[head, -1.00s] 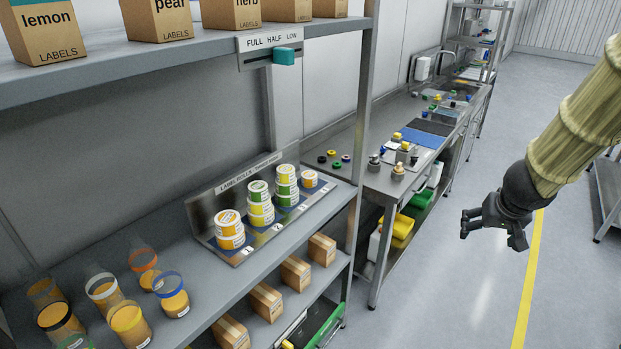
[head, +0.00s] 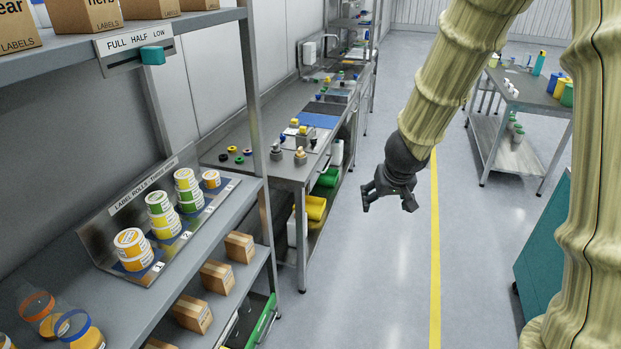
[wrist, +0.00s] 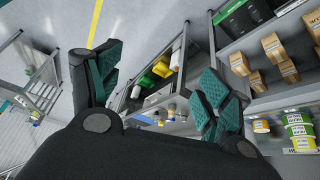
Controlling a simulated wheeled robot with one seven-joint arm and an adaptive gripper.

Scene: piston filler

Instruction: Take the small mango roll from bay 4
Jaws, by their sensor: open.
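The label roll rack (head: 95,243) sits on the left shelf, with numbered bays. In bay 4, at its far right end, stands a single small roll (head: 211,179) with an orange and white top. Taller stacks fill the other bays: yellow-orange rolls (head: 132,250) in bay 1, green and yellow rolls (head: 162,222) in bay 2 and more rolls (head: 188,190) in bay 3. My gripper (head: 386,203) is open and empty over the aisle, right of the rack and well apart from it. The wrist view shows its spread fingers (wrist: 160,75) and some rolls (wrist: 298,130) at lower right.
A shelf post (head: 258,110) stands just beyond the rack, and an upper shelf (head: 75,62) hangs above it. Brown boxes (head: 218,276) sit below. A steel bench (head: 285,165) with small items lies behind. The aisle floor (head: 385,290) is clear.

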